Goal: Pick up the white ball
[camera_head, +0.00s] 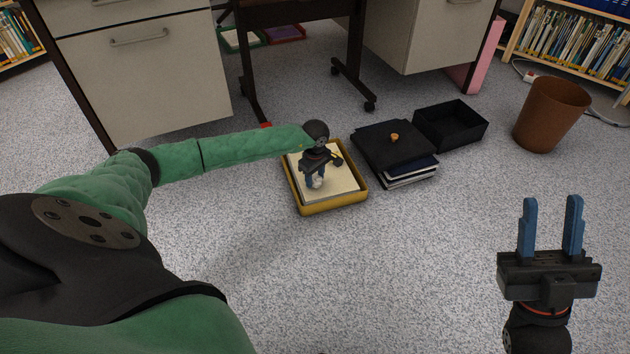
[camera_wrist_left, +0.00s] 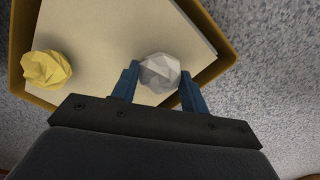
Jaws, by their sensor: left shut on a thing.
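The white ball looks like crumpled paper and sits between the blue fingers of my left gripper (camera_head: 315,178) in the head view, low over the yellow tray (camera_head: 333,206). In the left wrist view the white ball (camera_wrist_left: 160,72) is between the two fingertips of my left gripper (camera_wrist_left: 160,85), which is shut on it. Whether the ball still touches the paper in the tray, I cannot tell. My right gripper (camera_head: 549,228) is at the lower right, empty, with its two blue fingers apart.
A yellow crumpled ball (camera_wrist_left: 46,69) lies on the paper stack (camera_wrist_left: 95,35) in the tray. A black folder stack (camera_head: 395,150), a black box (camera_head: 450,126) and a brown bin (camera_head: 552,115) stand to the right. The desk (camera_head: 140,70) is behind; the front carpet is clear.

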